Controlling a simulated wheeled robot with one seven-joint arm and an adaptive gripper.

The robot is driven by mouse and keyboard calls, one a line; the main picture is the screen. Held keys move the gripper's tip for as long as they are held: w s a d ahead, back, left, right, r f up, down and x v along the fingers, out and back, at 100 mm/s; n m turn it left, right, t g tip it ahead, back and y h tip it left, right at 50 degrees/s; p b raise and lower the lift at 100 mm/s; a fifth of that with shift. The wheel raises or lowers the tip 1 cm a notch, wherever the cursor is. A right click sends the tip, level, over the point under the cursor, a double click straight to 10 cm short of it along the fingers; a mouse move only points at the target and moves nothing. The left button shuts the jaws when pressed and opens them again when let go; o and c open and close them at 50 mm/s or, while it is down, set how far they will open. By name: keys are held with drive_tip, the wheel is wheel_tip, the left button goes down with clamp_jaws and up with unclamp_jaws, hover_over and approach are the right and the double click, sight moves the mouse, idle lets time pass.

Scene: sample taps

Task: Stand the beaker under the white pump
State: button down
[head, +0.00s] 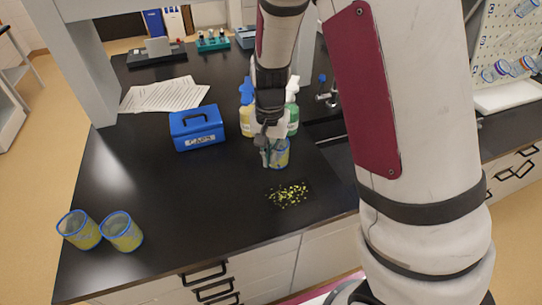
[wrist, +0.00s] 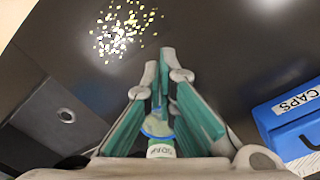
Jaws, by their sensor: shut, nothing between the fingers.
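The white pump (head: 292,88) tops a bottle of green liquid (head: 292,122). Beside it stands a bottle of yellow liquid with a blue pump (head: 246,92). My gripper (head: 267,160) points down beside this beaker, shut and empty. In the wrist view the closed fingers (wrist: 157,80) hide much of a blue-rimmed round thing (wrist: 156,126), likely this beaker, and a green labelled thing (wrist: 161,151). Two similar beakers (head: 78,230) (head: 122,232) stand at the front left.
A blue CAPS box (head: 197,128) stands left of the bottles, with papers (head: 165,95) behind it. Yellow-green bits (head: 289,194) lie scattered in front of my gripper. A sink tap (head: 328,97) is at the right. The black bench between the box and front-left beakers is clear.

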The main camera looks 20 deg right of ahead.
sight(280, 148)
wheel_tip(280, 148, down, 8)
drive_tip(key=shift+s, duration=0.1)
drive_tip(key=shift+w+d+f+p, duration=0.25)
drive_tip(key=shift+w+d, duration=0.2)
drive_tip(key=shift+w, duration=0.15)
drive_tip(key=shift+w+d+f+p, duration=0.1)
drive_tip(key=shift+w+d+p, duration=0.1)
drive_tip(key=shift+w+d, duration=0.5)
drive_tip(key=shift+w, duration=0.4)
drive_tip(key=w+d+b, duration=0.1)
drive_tip(key=w, duration=0.1)
drive_tip(key=w+d+b, duration=0.1)
drive_tip(key=w, duration=0.1)
drive_tip(key=w+d+b, duration=0.1)
drive_tip(key=w+d, duration=0.1)
drive_tip(key=shift+f+b, duration=0.2)
drive_tip(key=shift+b, duration=0.2)
drive_tip(key=shift+w+d+r, duration=0.15)
drive_tip(key=shift+w+d, duration=0.1)
drive_tip(key=shift+w, duration=0.05)
drive_tip(key=shift+s, duration=0.1)
